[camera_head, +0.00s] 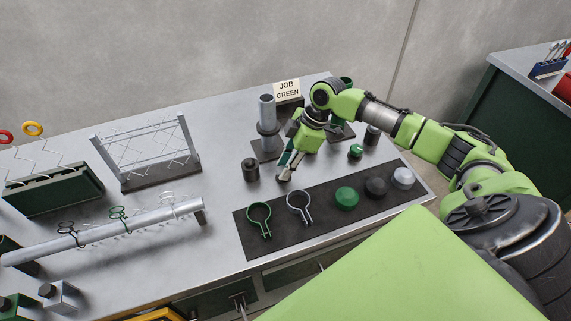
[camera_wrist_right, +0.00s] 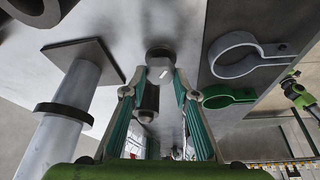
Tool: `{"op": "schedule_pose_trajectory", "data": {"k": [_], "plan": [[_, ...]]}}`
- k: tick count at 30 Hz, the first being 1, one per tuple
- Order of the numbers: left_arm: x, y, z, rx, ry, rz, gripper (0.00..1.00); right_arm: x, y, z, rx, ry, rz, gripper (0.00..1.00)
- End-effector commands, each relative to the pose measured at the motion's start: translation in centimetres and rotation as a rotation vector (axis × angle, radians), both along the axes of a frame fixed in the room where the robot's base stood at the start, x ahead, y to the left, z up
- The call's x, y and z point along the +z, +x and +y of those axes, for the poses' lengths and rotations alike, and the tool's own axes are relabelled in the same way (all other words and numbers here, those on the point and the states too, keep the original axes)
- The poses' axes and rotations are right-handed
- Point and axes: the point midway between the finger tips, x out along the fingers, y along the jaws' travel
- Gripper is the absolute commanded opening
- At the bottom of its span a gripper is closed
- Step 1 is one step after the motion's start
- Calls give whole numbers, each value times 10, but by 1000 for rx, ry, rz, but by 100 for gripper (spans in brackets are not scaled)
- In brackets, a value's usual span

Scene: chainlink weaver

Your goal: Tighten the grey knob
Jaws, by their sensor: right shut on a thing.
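My right gripper (camera_head: 286,171) reaches down to the bench from the upper right in the head view. In the right wrist view its two teal-padded fingers (camera_wrist_right: 160,80) are shut on the grey knob (camera_wrist_right: 162,70), one on each side. The knob is a small grey cylinder with a pale line on it, above a dark round base (camera_wrist_right: 160,51). In the head view only a small part of the knob (camera_head: 284,178) shows at the fingertips. My left gripper is not in view.
A dark mat (camera_head: 330,222) holds a green clamp (camera_head: 259,208), a grey clamp (camera_head: 300,197), and green, black and grey caps. A grey post (camera_head: 267,112) stands behind my fingers, with a black cylinder (camera_head: 250,169) to their left. A wire-mesh frame (camera_head: 150,180) stands further left.

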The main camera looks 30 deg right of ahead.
Motion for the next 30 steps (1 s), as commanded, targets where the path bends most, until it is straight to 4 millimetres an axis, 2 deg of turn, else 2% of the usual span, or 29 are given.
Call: {"op": "schedule_pose_trajectory", "data": {"k": [6,12,25,26,27,30], "plan": [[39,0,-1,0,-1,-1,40,7,-3,2,-182,0,4,6],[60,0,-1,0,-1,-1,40,5,-3,2,-342,-1,3,6],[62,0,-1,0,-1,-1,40,1,-1,1,-395,1,-2,6],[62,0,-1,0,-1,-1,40,1,-1,2,-394,1,-2,30],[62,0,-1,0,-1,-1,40,1,-1,2,-394,1,-2,40],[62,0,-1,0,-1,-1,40,1,-1,1,-394,2,-1,43]]}}
